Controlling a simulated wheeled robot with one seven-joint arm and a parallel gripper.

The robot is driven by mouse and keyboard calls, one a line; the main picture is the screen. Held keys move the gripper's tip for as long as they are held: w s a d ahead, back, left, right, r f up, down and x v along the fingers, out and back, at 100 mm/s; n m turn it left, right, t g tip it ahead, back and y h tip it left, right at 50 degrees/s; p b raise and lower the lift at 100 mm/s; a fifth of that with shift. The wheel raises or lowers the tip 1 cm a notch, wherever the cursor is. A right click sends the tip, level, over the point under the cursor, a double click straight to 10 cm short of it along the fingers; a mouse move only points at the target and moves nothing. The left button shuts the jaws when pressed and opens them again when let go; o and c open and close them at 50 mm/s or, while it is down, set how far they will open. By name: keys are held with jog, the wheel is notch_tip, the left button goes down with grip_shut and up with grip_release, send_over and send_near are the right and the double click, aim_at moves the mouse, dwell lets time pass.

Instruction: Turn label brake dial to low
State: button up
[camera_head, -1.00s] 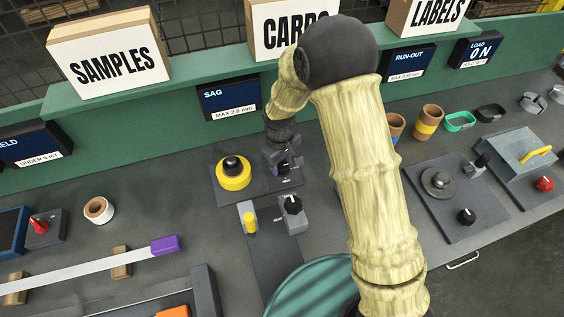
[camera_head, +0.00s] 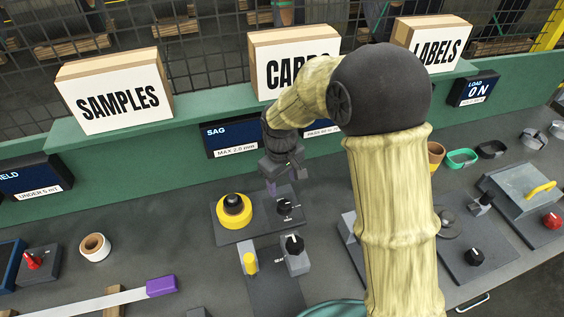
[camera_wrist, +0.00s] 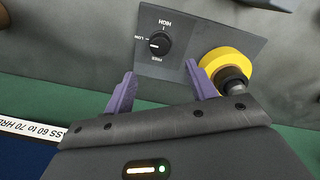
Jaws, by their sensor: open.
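The label brake dial is a round black knob (camera_wrist: 155,45) on a dark plate (camera_wrist: 198,37), with HIGH, LOW and FREE printed around it in the wrist view. Its small white mark faces left, near LOW; I cannot tell its exact setting. In the head view the dial (camera_head: 284,205) stands right of a yellow disc with a black knob (camera_head: 233,207). My gripper (camera_wrist: 160,69) has two purple fingers spread apart, with nothing between them. The dial lies just beyond the fingertips, apart from them. In the head view my gripper (camera_head: 272,187) is above the plate's back edge.
The yellow disc (camera_wrist: 228,68) is close beside one finger in the wrist view. A second black dial on a grey block (camera_head: 294,244) and a yellow peg (camera_head: 249,263) stand in front of the plate. A green ledge with signs (camera_head: 190,140) runs behind.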

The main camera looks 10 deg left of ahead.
notch_tip(320, 180, up, 8)
jog(key=shift+s+f, duration=0.15)
jog(key=shift+f, duration=0.05)
dwell(0.5)
